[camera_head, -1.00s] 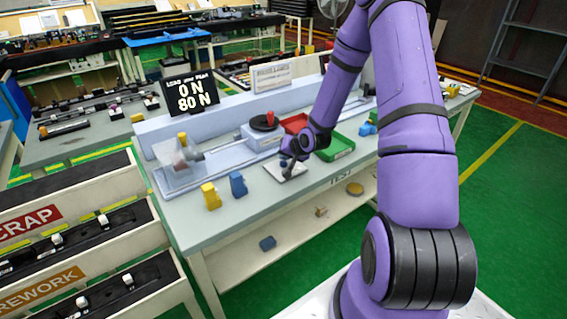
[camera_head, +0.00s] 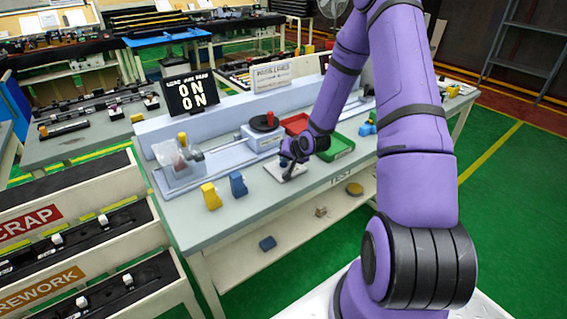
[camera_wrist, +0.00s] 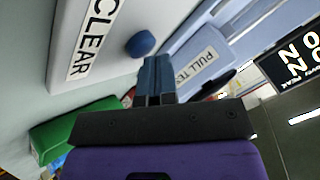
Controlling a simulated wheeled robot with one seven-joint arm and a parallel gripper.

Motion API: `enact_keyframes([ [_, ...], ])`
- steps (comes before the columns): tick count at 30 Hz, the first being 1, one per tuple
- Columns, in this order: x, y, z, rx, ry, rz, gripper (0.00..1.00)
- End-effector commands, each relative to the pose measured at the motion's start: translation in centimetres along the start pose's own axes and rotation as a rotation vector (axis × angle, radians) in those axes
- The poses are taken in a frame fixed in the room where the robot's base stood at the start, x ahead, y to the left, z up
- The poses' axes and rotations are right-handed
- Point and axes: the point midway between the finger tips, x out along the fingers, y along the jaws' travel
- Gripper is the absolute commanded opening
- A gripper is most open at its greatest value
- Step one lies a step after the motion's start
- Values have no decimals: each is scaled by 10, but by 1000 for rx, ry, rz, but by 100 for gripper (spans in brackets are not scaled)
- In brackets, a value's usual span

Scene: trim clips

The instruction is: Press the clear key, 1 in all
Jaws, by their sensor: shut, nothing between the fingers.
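The clear key is a round blue button (camera_wrist: 141,43) on a white plate (camera_wrist: 75,25) labelled CLEAR in the wrist view. In the head view the white plate (camera_head: 276,172) lies near the front edge of the test bench, partly behind my gripper (camera_head: 288,174). In the wrist view my gripper (camera_wrist: 155,62) is shut and empty. Its tips are close to the blue button; I cannot tell whether they touch it. The black display (camera_head: 190,95) reads 0 N on both lines.
Yellow (camera_head: 210,196) and blue (camera_head: 238,184) blocks stand left of the plate. A green tray (camera_head: 340,148) and a red tray (camera_head: 296,123) lie behind and right. The pull tester (camera_head: 262,137) stands behind. The bench front between the blocks and plate is clear.

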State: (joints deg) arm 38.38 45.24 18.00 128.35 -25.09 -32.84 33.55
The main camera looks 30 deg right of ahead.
Motion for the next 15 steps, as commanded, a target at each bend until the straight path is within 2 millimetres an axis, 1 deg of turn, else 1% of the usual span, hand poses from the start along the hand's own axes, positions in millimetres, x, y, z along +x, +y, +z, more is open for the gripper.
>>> enact_keyframes([
  [10, 0, 0, 0, 0, -1, 1, 0],
  [15, -3, -2, -2, 0, -1, 0, 0],
])
